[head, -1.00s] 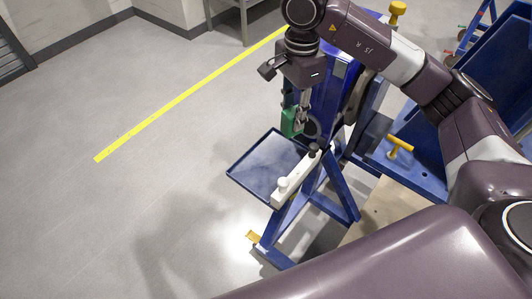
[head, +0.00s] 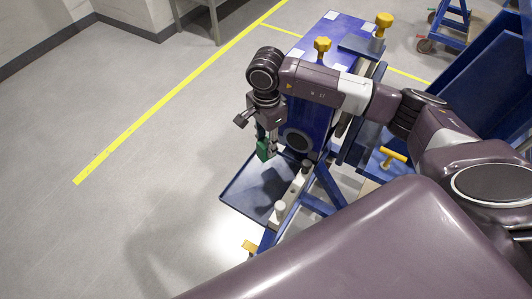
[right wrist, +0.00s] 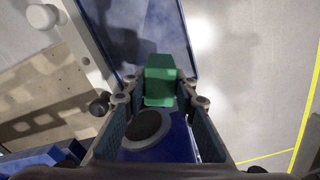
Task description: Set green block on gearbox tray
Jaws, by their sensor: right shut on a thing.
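The green block (head: 263,150) is held in my right gripper (head: 268,143) over the back part of the blue gearbox tray (head: 240,196). The right wrist view shows the green block (right wrist: 159,75) between the fingertips of the right gripper (right wrist: 160,100), with the tray (right wrist: 152,30) beyond it. I cannot tell the exact gap between block and tray. The tray's bare surface shows in front of the block. My left gripper is not in view.
The blue rotary jig (head: 311,118) stands right behind the tray. A white bar with knobs (head: 292,192) runs along the tray's right side. Yellow-handled clamps (head: 392,157) are further right. Open grey floor (head: 130,220) lies to the left.

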